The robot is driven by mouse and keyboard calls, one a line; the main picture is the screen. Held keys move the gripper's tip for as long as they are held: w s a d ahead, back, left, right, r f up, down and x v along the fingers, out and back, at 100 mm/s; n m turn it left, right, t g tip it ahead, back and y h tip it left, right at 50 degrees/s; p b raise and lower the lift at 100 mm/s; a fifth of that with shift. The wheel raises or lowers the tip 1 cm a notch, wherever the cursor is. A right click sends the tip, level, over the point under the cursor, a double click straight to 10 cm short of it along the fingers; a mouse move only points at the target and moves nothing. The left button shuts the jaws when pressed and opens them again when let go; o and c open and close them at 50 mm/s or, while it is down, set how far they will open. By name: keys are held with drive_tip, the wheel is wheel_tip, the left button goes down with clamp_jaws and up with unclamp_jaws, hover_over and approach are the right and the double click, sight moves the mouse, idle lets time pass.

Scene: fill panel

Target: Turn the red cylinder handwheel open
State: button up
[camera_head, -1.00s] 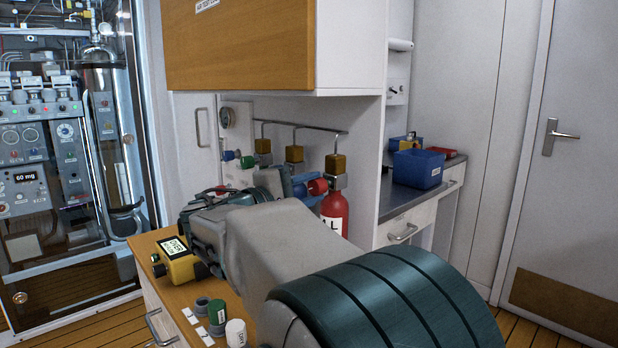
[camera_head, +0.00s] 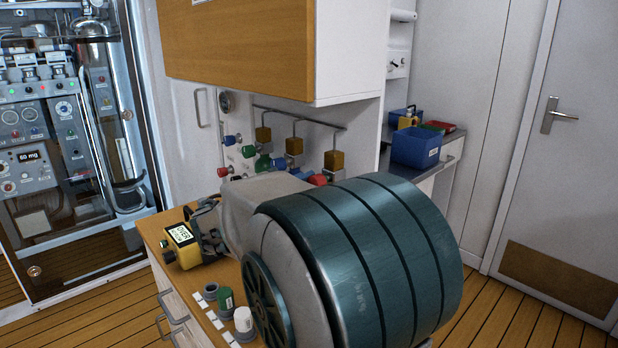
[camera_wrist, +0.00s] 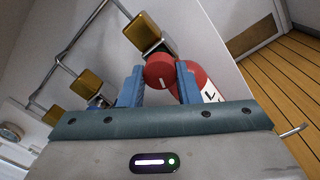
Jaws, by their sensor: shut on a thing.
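In the wrist view the red handwheel (camera_wrist: 160,72) sits between the two blue fingers of my gripper (camera_wrist: 159,86), which is shut on it. A short white mark shows on the wheel's face. The red cylinder (camera_wrist: 195,80) with a white label is just behind and right of the wheel, below a brass block (camera_wrist: 144,32). In the head view only a bit of the red handwheel (camera_head: 318,179) shows above my arm. My arm hides the gripper and the cylinder there.
Brass blocks (camera_head: 294,146) hang from a pipe along the wall, with blue and green handwheels near. A yellow device (camera_head: 181,245) and small capped containers (camera_head: 243,320) stand on the wooden counter. A blue bin (camera_head: 416,147) is on the right worktop. Floor at right is clear.

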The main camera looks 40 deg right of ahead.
drive_tip(key=shift+f, duration=0.15)
idle(0.4)
drive_tip(key=o, duration=1)
drive_tip(key=shift+c, duration=0.2)
drive_tip(key=shift+a, duration=0.1)
drive_tip(key=s+a+p, duration=0.1)
drive_tip(key=a, duration=1.2)
drive_tip(key=shift+s+a, duration=0.3)
drive_tip(key=shift+s, duration=0.05)
